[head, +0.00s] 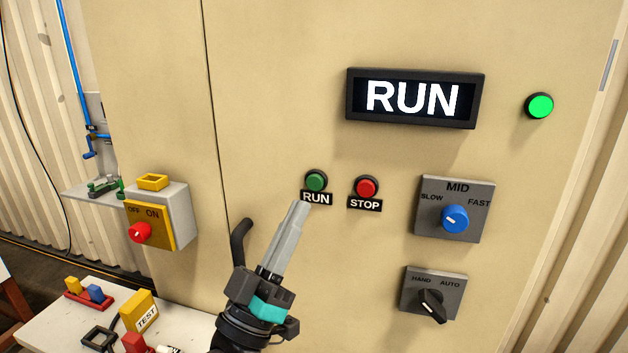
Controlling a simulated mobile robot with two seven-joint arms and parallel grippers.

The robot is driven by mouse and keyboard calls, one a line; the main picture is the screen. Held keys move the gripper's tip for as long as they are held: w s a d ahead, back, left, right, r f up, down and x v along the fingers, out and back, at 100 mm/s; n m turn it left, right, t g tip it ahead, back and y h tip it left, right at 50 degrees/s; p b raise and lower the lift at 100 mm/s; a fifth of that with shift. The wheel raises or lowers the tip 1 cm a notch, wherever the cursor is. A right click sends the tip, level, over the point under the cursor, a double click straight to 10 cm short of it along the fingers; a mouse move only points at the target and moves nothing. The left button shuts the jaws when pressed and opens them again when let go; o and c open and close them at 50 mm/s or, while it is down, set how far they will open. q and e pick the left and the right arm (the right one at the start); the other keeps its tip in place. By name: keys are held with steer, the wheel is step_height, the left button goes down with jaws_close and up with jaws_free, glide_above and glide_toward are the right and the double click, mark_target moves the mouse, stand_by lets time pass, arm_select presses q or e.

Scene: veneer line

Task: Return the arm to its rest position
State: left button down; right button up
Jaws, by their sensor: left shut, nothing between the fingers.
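My left gripper (301,208) is shut and empty. Its fingertips are just below the green RUN button (316,181), over the lower left edge of the RUN label (318,199); I cannot tell whether they touch the panel. The red STOP button (366,187) is to the right of the fingertips. The display (415,98) reads RUN in white letters, and the round lamp (539,106) beside it glows green. My right gripper is not in view.
The panel has a blue speed knob (455,219), a black HAND/AUTO selector (433,305) and a yellow box with a red OFF/ON switch (140,233). A white table (52,333) at lower left holds a yellow TEST block (140,312) and other small parts.

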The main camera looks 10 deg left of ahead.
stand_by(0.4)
arm_select(q)
steer(key=w+f+g+y+b, duration=0.1)
steer(key=f, duration=0.6)
steer(key=w+a+f+g+y+b, duration=0.1)
steer(key=w+f+g, duration=0.1)
steer(key=f, duration=0.6)
steer(key=w+f+g+y+b, duration=0.1)
steer(key=w+f+g+y, duration=0.1)
steer(key=f, duration=0.6)
steer(key=shift+w+a, duration=0.15)
steer(key=shift+a, duration=0.05)
steer(key=s+a+f+g+y+b, duration=0.1)
steer(key=s+f+g, duration=0.2)
steer(key=f, duration=1)
steer(key=s+a+f+g+y+b, duration=0.1)
steer(key=s+f+g+y+b, duration=0.15)
steer(key=f, duration=1.05)
steer(key=s+a+f+m+g+b, duration=0.15)
steer(key=s+f+g, duration=0.55)
steer(key=s+f, duration=1.05)
steer(key=s+f+g+b, duration=0.1)
steer(key=s+f+g, duration=0.2)
steer(key=s+f, duration=0.3)
steer(key=s+a+f+g+y+b, duration=0.1)
steer(key=s+f+g, duration=0.2)
steer(key=s, duration=1.1)
step_height(320, 180, down, 4)
steer(key=shift+s+r+m, duration=0.25)
steer(key=shift+m, duration=0.1)
